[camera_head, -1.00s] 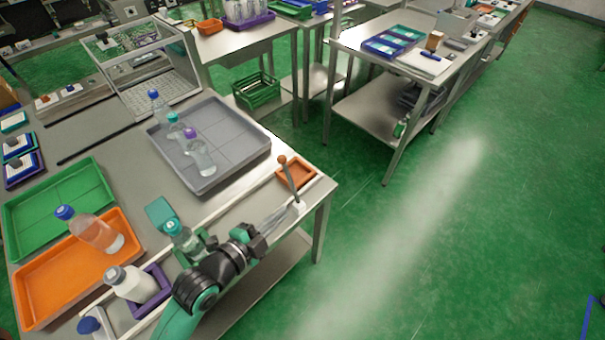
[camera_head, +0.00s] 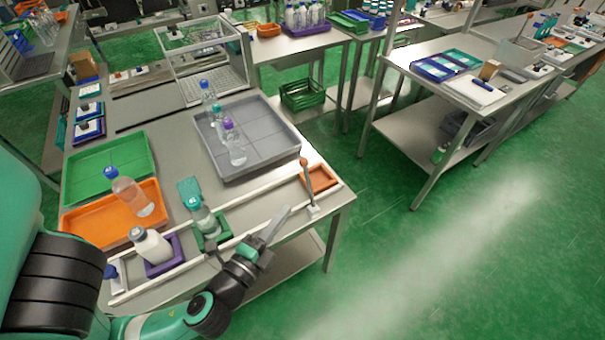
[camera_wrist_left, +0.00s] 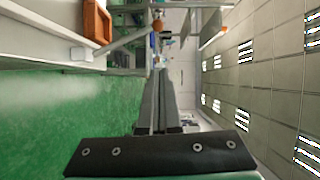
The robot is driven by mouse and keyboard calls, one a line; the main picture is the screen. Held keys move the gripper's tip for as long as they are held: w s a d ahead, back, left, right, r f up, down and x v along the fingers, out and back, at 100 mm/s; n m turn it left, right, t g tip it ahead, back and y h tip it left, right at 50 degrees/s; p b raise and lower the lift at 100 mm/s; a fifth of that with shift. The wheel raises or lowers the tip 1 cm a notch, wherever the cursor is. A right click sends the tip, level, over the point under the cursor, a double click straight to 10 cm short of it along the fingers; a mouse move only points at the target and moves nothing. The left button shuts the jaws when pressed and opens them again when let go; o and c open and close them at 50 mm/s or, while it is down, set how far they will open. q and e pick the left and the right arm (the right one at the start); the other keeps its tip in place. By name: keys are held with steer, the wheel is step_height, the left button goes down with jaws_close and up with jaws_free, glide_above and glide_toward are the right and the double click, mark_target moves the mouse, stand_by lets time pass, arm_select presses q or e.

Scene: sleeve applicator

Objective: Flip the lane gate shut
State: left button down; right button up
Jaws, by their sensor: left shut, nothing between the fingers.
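The lane gate lever (camera_head: 309,188) is a thin grey rod with an orange-brown knob on a small white base, at the right end of the white-railed lane (camera_head: 175,270). It stands nearly upright in the head view. In the left wrist view the lever (camera_wrist_left: 122,40) runs slantwise to its knob, above and left of my fingertips. My left gripper (camera_head: 284,214) is shut and empty, with its tips a little left of the lever's base and apparently apart from it. My right gripper is not in view.
A clear bottle (camera_head: 203,216) in a green holder and a white bottle (camera_head: 150,245) in a purple holder stand along the lane. An orange tray (camera_head: 318,178) lies just behind the lever. A grey tray (camera_head: 262,150) with bottles is farther back. Open floor lies right of the table.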

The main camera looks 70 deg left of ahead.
arm_select(q)
steer(key=p, duration=0.2)
glide_above(309, 185)
steer(key=s+d, duration=0.3)
steer(key=d, duration=0.2)
steer(key=a, duration=0.4)
steer(key=shift+w+a+f+p, duration=0.15)
steer(key=shift+f+p, duration=0.15)
steer(key=shift+p, duration=0.05)
